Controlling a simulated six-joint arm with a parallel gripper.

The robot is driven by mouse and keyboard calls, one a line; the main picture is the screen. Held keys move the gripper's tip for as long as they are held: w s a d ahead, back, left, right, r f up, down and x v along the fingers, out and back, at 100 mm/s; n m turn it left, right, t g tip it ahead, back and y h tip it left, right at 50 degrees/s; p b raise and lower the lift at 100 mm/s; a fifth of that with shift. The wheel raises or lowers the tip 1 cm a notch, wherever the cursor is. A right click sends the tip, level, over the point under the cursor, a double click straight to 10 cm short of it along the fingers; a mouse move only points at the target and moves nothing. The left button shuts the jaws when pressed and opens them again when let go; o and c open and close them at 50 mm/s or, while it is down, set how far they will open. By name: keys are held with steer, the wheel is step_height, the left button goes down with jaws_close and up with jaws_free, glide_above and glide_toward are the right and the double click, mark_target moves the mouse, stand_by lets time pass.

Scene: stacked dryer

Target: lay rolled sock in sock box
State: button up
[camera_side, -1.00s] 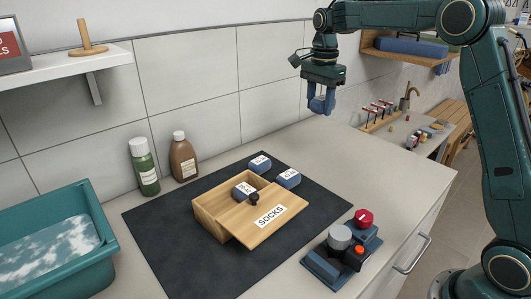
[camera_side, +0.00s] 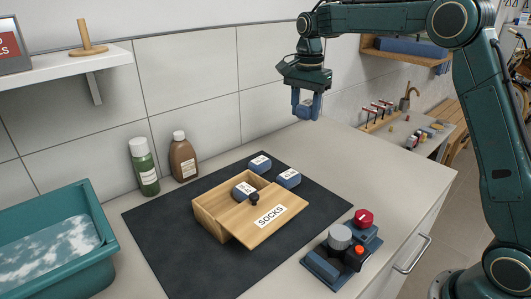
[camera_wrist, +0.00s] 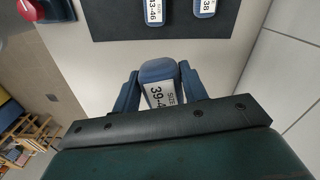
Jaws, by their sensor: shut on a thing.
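My gripper (camera_side: 306,108) is shut on a blue rolled sock (camera_side: 305,111), high above the counter to the right of the box. In the wrist view the held rolled sock (camera_wrist: 158,72) shows a white size label starting "39-4", partly cut off by the gripper. The wooden sock box (camera_side: 208,221) stands on the dark mat. Its lid (camera_side: 283,222), labelled SOCKS and with a black knob, sits shifted to the right, leaving the left part open. One rolled sock (camera_side: 243,190) shows in that opening.
Two more rolled socks (camera_side: 260,163) (camera_side: 289,178) lie on the mat (camera_side: 165,250) behind the box. A blue device with red and grey knobs (camera_side: 340,238) stands at the front right. Two bottles (camera_side: 145,167) (camera_side: 183,157) stand by the wall. A teal tub (camera_side: 100,258) is at left.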

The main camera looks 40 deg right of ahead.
steer(key=a+f+n, duration=0.3)
steer(key=a+n, duration=0.5)
steer(key=a, duration=0.5)
steer(key=s+a+f+n, duration=0.1)
steer(key=a+f+n, duration=0.2)
steer(key=a+n, duration=0.5)
steer(key=a, duration=0.6)
steer(key=shift+f, duration=0.1)
steer(key=shift+f, duration=5.2)
steer(key=o, duration=1)
steer(key=shift+o, duration=0.7)
